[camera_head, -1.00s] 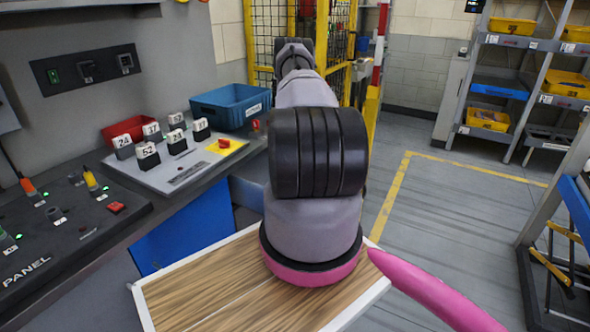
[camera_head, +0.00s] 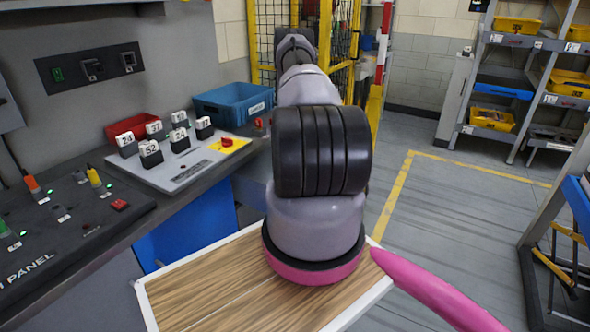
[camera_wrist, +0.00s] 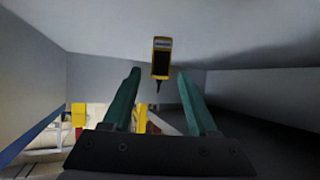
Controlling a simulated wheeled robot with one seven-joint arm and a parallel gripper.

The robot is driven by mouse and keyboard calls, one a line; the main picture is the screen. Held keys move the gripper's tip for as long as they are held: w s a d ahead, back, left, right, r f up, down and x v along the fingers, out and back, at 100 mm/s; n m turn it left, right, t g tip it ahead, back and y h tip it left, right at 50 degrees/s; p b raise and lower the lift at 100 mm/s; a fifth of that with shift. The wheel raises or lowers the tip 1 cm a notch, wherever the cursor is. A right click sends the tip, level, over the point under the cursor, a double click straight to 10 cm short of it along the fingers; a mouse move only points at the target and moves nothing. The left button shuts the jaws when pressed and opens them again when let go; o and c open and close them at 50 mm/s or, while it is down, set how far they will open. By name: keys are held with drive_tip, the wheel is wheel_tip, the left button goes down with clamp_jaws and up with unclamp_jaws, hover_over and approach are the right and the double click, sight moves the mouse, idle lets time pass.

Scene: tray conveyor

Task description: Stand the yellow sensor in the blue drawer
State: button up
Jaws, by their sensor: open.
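The yellow sensor (camera_wrist: 161,57), with a dark screen and a thin dark tip, shows in the wrist view against pale grey surfaces, just beyond my fingertips. I cannot tell if it stands or lies. My gripper (camera_wrist: 159,73) has two green fingers, spread apart, with a gap between them and the sensor in line with that gap. Grey walls and a blue edge (camera_wrist: 36,134) surround it, apparently the drawer's inside. In the head view the blue drawer front (camera_head: 190,234) is below the counter, and my arm hides the gripper and sensor.
The counter holds a blue bin (camera_head: 232,103), a red bin (camera_head: 128,127), several numbered blocks on a plate (camera_head: 185,172) and a switch panel (camera_head: 60,222). A yellow fence (camera_head: 265,45) stands behind. Shelves (camera_head: 500,80) are at right, with open floor between.

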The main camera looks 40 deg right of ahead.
drive_tip(key=v, duration=0.8)
drive_tip(key=shift+s+a, duration=0.1)
drive_tip(key=shift+s, duration=0.05)
drive_tip(key=w+a+r+y, duration=0.1)
drive_tip(key=w+a+r, duration=0.15)
drive_tip(key=r, duration=0.35)
drive_tip(key=w+a+r, duration=0.1)
drive_tip(key=w+r, duration=0.2)
drive_tip(key=r, duration=0.4)
drive_tip(key=w+a+r+y, duration=0.1)
drive_tip(key=w+a+r, duration=0.15)
drive_tip(key=r, duration=0.35)
drive_tip(key=s+a+r+y, duration=0.1)
drive_tip(key=a+r+y, duration=0.1)
drive_tip(key=a+r, duration=0.45)
drive_tip(key=a+r+y, duration=0.1)
drive_tip(key=a+r, duration=0.3)
drive_tip(key=r, duration=0.6)
drive_tip(key=s+a+r+n+y, duration=0.3)
drive_tip(key=s+a+r, duration=0.7)
drive_tip(key=r, duration=0.1)
drive_tip(key=s+a+r+n+y, duration=0.1)
drive_tip(key=s+a, duration=0.3)
drive_tip(key=s, duration=0.5)
drive_tip(key=s+a+r+n+g+y, duration=0.1)
drive_tip(key=s+a+r, duration=0.3)
drive_tip(key=s, duration=0.5)
drive_tip(key=shift+s+a+y, duration=0.2)
drive_tip(key=shift+y, duration=0.1)
drive_tip(key=shift+r, duration=0.1)
